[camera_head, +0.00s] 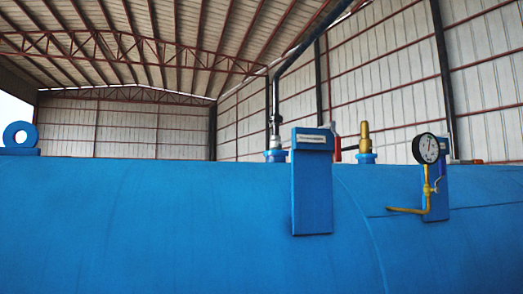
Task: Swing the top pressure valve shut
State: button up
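The blue autoclave (150,225) fills the lower half of the head view, a long horizontal vessel. On its top, left of a blue upright plate, a grey metal valve fitting (275,143) stands on a blue flange. Right of the plate, a brass fitting (365,137) stands on another blue flange. A red part (337,148), perhaps a valve handle, shows between them, partly hidden behind the plate. I cannot tell which fitting is the top pressure valve or how its handle stands. My gripper is not in view.
The blue plate (312,195) sticks up in front of the fittings. A pressure gauge (426,149) on a yellow pipe (408,210) stands at the right. A blue lifting ring (20,135) sits at the far left. The space above the vessel's left half looks clear.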

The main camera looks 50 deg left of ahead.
aim_at(338, 138)
jog(key=u, duration=1)
jog(key=i, duration=0.25)
